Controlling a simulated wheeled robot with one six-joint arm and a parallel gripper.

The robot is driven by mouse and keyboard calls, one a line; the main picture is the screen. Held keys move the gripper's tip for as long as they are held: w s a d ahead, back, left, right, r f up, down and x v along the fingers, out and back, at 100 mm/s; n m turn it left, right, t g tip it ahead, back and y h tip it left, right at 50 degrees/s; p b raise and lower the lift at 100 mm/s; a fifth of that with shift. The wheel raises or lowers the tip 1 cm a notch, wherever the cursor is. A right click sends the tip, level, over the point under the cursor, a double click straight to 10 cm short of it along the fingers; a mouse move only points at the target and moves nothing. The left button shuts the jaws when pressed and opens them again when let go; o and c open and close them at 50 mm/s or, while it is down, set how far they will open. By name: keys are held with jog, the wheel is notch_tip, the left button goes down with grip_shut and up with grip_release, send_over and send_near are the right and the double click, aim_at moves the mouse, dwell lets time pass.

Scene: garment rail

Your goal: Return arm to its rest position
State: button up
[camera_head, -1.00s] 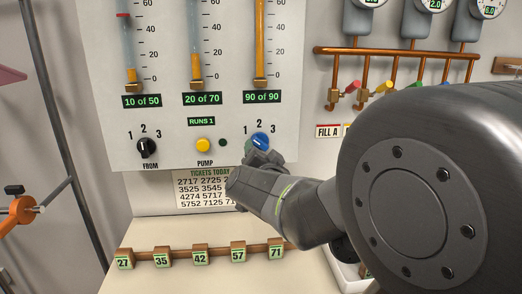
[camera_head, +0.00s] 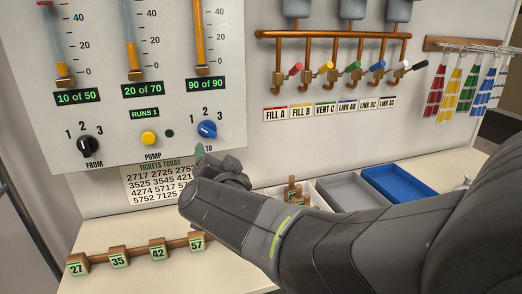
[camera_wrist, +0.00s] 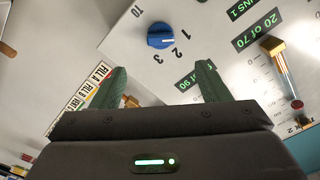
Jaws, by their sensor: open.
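My gripper (camera_head: 203,155) is just below the blue TO knob (camera_head: 207,129) on the white pump panel (camera_head: 110,135) in the head view. In the wrist view my gripper (camera_wrist: 161,72) shows two green fingers spread apart with nothing between them. The blue knob (camera_wrist: 160,36) is beyond the fingertips, apart from them. My arm reaches in from the lower right and hides part of the shelf.
A ledge (camera_head: 137,254) holds numbered blocks below the panel. A grey tray (camera_head: 350,192) and a blue tray (camera_head: 397,183) stand behind my arm. Copper pipes (camera_head: 335,34) with coloured valves and hanging coloured tags (camera_head: 470,85) are on the wall at right.

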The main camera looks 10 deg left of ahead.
aim_at(208, 134)
jog(key=shift+w, duration=0.1)
jog(key=b+x, duration=0.1)
jog(key=x, duration=1.2)
jog(key=shift+w+a, duration=0.2)
jog(key=shift+w, duration=0.15)
jog(key=shift+s+d, duration=0.1)
